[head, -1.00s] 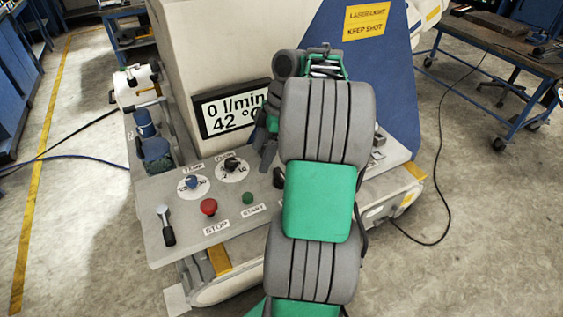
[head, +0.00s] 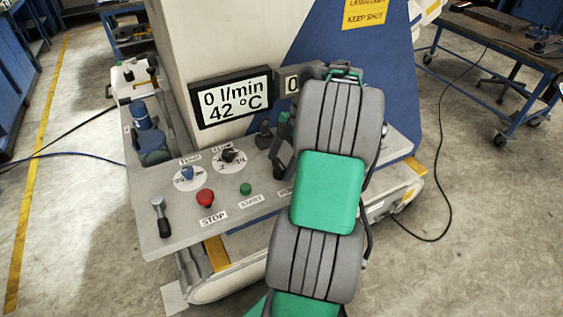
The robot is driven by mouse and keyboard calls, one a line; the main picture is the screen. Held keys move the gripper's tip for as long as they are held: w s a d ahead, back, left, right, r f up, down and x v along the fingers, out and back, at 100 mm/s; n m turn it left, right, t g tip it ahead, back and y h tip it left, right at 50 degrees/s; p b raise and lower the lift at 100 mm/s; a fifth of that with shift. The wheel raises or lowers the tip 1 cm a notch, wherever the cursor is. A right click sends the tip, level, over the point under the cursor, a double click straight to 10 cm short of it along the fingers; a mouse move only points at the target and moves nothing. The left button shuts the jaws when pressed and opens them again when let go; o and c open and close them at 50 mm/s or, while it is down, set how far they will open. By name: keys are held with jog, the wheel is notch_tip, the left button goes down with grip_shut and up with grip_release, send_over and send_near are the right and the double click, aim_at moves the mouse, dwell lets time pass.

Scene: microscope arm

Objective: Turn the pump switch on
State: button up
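The control panel (head: 235,228) of the white and blue machine is in the head view. A label (head: 285,192) right of the green START button is partly covered by my arm, so I cannot read it fully. No pump switch is clearly visible; it may be hidden behind my arm. A small dark knob or lever (head: 263,134) stands at the back of the panel. My gripper (head: 277,165) is a dark shape just over the panel, left of my green and grey arm. It is mostly hidden and too small to tell whether it is open.
The display (head: 232,97) reads 0 l/min and 42 °C. On the panel are a red STOP button (head: 205,198), the green START button (head: 246,189), a blue-capped dial (head: 187,174), a black-capped dial (head: 228,156) and a lever (head: 160,215) at the left.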

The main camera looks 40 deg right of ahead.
jog(key=c, duration=1.3)
jog(key=shift+m, duration=0.3)
jog(key=m+t+b, duration=0.1)
jog(key=m, duration=0.2)
jog(key=shift+s+f+h+b, duration=0.1)
jog(key=shift+h+b, duration=0.2)
jog(key=shift+b, duration=0.1)
jog(key=m+b, duration=0.1)
jog(key=m, duration=0.1)
jog(key=m+t+h, duration=0.1)
jog(key=m, duration=0.2)
jog(key=shift+s+a+t+b, duration=0.1)
jog(key=shift+a+t+b, duration=0.05)
jog(key=shift+t+b, duration=0.2)
jog(key=m+h+b, duration=0.1)
jog(key=m, duration=0.1)
jog(key=m+h+b, duration=0.1)
jog(key=m, duration=0.2)
jog(key=shift+a+t, duration=0.15)
jog(key=shift+t, duration=0.2)
jog(key=shift+a+m+h+b, duration=0.1)
jog(key=shift+m+h+b, duration=0.8)
jog(key=shift+m, duration=1.3)
